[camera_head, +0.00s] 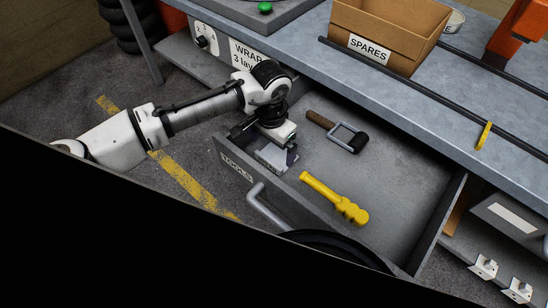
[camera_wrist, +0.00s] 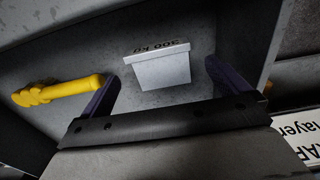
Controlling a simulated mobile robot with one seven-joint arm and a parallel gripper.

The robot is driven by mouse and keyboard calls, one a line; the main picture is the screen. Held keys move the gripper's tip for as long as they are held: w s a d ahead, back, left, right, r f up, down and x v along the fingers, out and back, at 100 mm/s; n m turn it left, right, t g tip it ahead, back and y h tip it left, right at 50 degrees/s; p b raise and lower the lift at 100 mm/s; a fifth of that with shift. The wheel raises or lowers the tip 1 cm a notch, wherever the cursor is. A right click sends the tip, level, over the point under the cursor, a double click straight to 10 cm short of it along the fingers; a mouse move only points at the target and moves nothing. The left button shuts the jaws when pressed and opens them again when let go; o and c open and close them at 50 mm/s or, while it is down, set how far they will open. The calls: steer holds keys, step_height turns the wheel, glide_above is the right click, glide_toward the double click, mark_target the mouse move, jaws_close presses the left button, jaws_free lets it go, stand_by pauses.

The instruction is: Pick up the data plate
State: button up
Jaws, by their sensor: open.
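The data plate (camera_wrist: 160,70) is a pale grey block with upside-down dark lettering that looks like "300 kg" along its far edge. It sits in the open drawer (camera_head: 395,220). In the wrist view my gripper (camera_wrist: 161,73) is open, with one dark finger on each side of the plate and a gap at both sides. I cannot tell whether the fingertips are down level with it. In the head view my gripper (camera_head: 279,158) is over the left end of the drawer, and a pale part of the plate (camera_head: 268,164) seems to show below it.
A yellow-handled tool (camera_head: 335,198) lies in the drawer, left of my gripper in the wrist view (camera_wrist: 55,90). A brown-handled tool with a metal frame (camera_head: 340,132) lies farther back. The drawer walls are close to my gripper. A cardboard SPARES box (camera_head: 385,30) stands on the bench above.

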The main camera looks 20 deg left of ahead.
steer(key=f, duration=0.4)
steer(key=shift+w+d+f, duration=0.15)
steer(key=shift+w+f, duration=0.05)
steer(key=shift+f, duration=0.2)
steer(key=c, duration=0.8)
steer(key=shift+c, duration=0.3)
steer(key=shift+r, duration=0.1)
step_height(320, 180, up, 20)
steer(key=p, duration=0.1)
